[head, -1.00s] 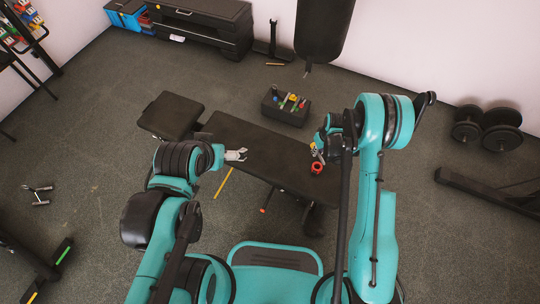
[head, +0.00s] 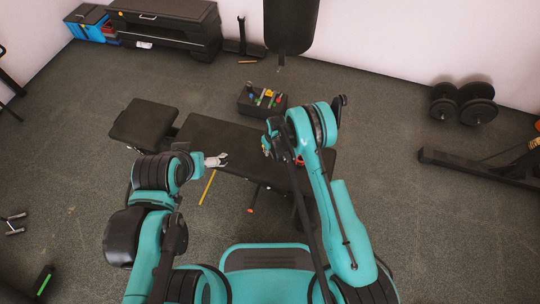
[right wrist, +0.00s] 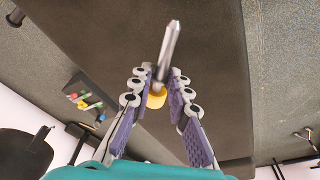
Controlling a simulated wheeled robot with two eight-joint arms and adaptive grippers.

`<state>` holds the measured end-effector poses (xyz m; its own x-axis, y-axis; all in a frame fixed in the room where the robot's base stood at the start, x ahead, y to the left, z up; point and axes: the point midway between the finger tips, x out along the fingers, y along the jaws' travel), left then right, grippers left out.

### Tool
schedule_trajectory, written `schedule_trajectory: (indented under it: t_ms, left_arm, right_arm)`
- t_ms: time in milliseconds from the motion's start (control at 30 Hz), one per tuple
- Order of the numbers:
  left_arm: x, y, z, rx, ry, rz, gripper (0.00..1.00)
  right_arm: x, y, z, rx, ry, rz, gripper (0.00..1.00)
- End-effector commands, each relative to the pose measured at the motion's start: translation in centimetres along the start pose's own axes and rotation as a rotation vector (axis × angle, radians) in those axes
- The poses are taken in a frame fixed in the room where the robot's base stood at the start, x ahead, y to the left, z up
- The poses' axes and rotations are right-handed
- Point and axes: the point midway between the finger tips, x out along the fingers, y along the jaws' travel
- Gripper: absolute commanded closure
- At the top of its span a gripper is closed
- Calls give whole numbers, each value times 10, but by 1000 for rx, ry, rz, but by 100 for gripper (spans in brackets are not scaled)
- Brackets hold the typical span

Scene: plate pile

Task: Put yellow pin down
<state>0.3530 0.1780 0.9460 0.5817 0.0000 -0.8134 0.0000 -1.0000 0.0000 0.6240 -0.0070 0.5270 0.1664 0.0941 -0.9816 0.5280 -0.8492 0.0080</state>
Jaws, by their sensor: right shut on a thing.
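The yellow pin shows in the right wrist view as a bare metal shaft (right wrist: 168,50) with a yellow head (right wrist: 156,98). My right gripper (right wrist: 160,76) is shut on it, and the shaft points out past the fingertips, slightly tilted. In the head view my right gripper (head: 268,146) is over the right part of the black bench (head: 225,136), and its own arm hides most of it. The pin cannot be made out there. My left gripper (head: 219,160) is open and empty by the bench's near edge.
A black box (head: 248,106) with several coloured pins stands on the floor behind the bench. A red ring-shaped thing (head: 300,160) is partly hidden by my right arm. A yellow stick (head: 208,187) is by the bench's near side. The bench's middle is clear.

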Motion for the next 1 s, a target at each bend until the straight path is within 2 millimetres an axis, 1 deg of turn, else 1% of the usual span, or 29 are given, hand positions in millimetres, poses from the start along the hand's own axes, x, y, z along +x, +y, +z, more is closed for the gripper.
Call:
schedule_trajectory:
  t_ms: [100, 200, 267, 467, 600, 633, 700, 1000]
  left_arm:
    - [9, 0, 7, 0, 0, 0, 0]
    - [16, 0, 11, 0, 0, 0, 0]
    - [16, 0, 12, 0, 0, 0, 0]
    - [14, 0, 10, 0, 0, 0, 0]
    - [14, 0, 10, 0, 0, 0, 0]
    - [14, 0, 10, 0, 0, 0, 0]
    - [14, 0, 10, 0, 0, 0, 0]
    - [14, 0, 10, 0, 0, 0, 0]
  right_arm:
    - [20, 0, 4, 0, 0, 0, 100]
    - [34, 0, 7, 0, 0, 0, 100]
    - [36, 0, 7, 0, 0, 0, 100]
    - [34, 0, 7, 1, 0, 0, 100]
    - [38, 0, 8, 1, 0, 0, 100]
    - [38, 0, 8, 1, 0, 0, 78]
    - [37, 0, 8, 1, 0, 0, 62]
    - [36, 0, 8, 0, 0, 0, 62]
